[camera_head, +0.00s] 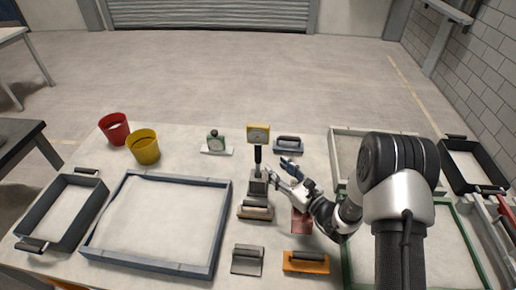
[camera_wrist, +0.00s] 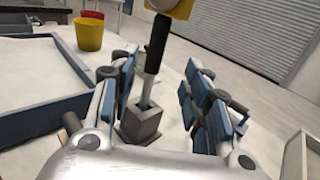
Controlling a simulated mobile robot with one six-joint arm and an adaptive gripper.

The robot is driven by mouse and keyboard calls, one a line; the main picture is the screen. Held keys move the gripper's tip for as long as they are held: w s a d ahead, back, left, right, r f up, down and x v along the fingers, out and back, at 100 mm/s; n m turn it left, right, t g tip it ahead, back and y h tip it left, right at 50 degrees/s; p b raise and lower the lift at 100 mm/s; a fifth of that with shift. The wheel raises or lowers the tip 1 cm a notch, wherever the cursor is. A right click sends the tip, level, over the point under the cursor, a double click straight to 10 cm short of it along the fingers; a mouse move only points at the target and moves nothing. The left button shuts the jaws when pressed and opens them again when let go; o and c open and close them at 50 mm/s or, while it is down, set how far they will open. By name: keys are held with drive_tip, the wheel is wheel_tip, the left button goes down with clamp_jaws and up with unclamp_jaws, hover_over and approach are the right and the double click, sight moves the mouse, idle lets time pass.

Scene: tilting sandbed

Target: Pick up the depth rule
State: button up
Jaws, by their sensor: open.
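A tool with a yellow head (camera_head: 258,133) and black grip stands upright in a grey block (camera_head: 258,188); I take it to be the depth rule, though no scale marks are readable. My gripper (camera_head: 279,173) is open just right of the tool in the head view. In the wrist view my gripper (camera_wrist: 160,72) has its blue-padded fingers spread, with the black grip (camera_wrist: 157,45) appearing between them. The yellow head is cut off by the top edge there. The block (camera_wrist: 140,121) shows low between the fingers. I see no contact.
A blue-handled float (camera_head: 288,145), a brown-handled float (camera_head: 256,211) and an orange float (camera_head: 306,262) lie near the block. A dial gauge (camera_head: 216,142) stands left. A blue-grey sandbox (camera_head: 150,263), red bucket (camera_head: 114,130) and yellow bucket (camera_head: 144,148) are further left.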

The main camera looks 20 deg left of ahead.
sight(260, 155)
drive_tip(key=x, duration=0.3)
drive_tip(key=b+x, duration=0.1)
drive_tip(key=x, duration=0.2)
drive_tip(key=b+x, duration=0.1)
drive_tip(key=x, duration=0.2)
drive_tip(key=shift+s+a+r, duration=0.15)
drive_tip(key=shift+a+r, duration=0.1)
drive_tip(key=shift+a, duration=0.35)
drive_tip(key=shift+a+r, duration=0.1)
drive_tip(key=shift+a, duration=0.05)
drive_tip(key=shift+c, duration=0.3)
drive_tip(key=c, duration=0.9)
drive_tip(key=shift+r, duration=0.1)
